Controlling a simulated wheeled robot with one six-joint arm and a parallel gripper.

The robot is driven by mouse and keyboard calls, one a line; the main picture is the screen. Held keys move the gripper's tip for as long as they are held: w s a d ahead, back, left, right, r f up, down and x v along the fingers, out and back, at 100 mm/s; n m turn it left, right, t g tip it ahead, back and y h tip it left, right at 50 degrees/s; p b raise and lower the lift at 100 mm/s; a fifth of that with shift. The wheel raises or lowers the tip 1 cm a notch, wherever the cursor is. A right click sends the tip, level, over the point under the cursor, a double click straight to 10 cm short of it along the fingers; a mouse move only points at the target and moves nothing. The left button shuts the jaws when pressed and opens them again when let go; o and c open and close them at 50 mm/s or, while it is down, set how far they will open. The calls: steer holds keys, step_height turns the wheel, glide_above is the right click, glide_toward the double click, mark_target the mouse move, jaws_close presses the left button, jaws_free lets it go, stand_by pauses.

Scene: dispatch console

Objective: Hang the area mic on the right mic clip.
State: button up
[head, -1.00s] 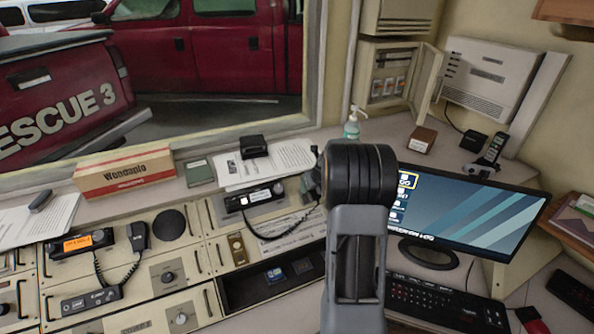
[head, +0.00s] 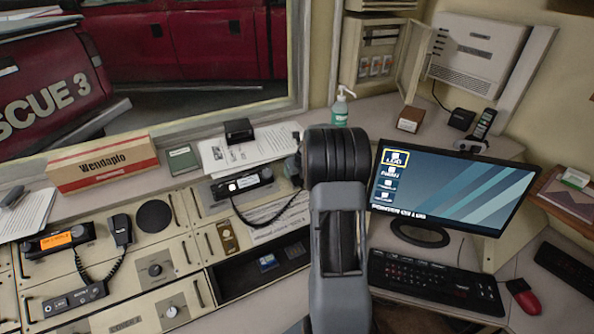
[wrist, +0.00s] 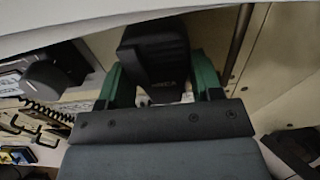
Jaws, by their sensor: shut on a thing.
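In the wrist view my gripper (wrist: 160,72) has its green fingers closed on the two sides of a black hand mic (wrist: 155,48). In the head view my arm hides the gripper and nearly all of this mic. A dark coiled cord (head: 252,222) runs from the radio with a white display (head: 242,184) toward the area behind my arm; a coiled cord (wrist: 45,108) also shows at the left of the wrist view. I cannot make out the right mic clip in either view.
Another black mic (head: 120,231) is beside the orange-display radio (head: 62,240) at left. A monitor (head: 445,190), keyboard (head: 435,283) and red mouse (head: 523,296) are right of my arm. A sanitizer bottle (head: 340,108) stands behind it. A cardboard box (head: 103,165) lies by the window.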

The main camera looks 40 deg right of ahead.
steer(key=o, duration=1.1)
steer(key=v, duration=1.3)
steer(key=shift+s+r, duration=0.2)
steer(key=shift+r, duration=0.15)
